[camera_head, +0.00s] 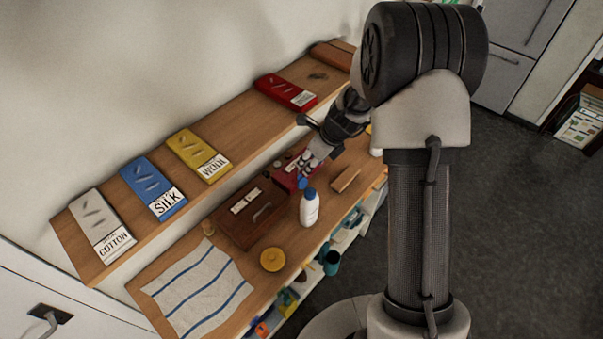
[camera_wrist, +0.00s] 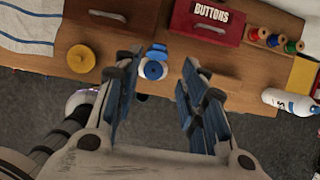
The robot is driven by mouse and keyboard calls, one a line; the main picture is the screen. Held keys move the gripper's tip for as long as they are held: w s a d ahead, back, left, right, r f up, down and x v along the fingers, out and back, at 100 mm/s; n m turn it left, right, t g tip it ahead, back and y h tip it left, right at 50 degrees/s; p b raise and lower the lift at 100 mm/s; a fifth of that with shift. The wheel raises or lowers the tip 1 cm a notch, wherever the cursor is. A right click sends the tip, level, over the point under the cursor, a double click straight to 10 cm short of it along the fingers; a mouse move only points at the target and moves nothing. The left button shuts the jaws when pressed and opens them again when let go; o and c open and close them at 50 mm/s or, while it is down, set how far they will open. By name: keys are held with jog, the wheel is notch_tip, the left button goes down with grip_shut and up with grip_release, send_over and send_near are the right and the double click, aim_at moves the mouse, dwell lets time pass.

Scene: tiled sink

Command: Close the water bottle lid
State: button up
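A white water bottle (camera_head: 309,211) with a blue top stands upright near the front edge of the wooden table. In the wrist view I look down on its round white-and-blue top (camera_wrist: 152,70). A blue lid piece (camera_wrist: 157,52) shows at the far side of that top and looks swung open. My gripper (camera_wrist: 161,64) is open and empty, its two fingers spread apart. In the wrist view the bottle top appears between and beyond the fingertips. In the head view my gripper (camera_head: 307,166) is over the table, up and right of the bottle.
A brown box (camera_head: 243,212) and a red box labelled BUTTONS (camera_wrist: 207,20) stand behind the bottle. A yellow round object (camera_head: 272,259) and striped cloth (camera_head: 198,288) lie to the left. Thread spools (camera_wrist: 276,41) and another white bottle (camera_wrist: 289,102) are at the right.

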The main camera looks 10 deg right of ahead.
aim_at(300, 176)
jog(key=b+x, duration=0.1)
jog(key=x, duration=0.9)
grip_shut()
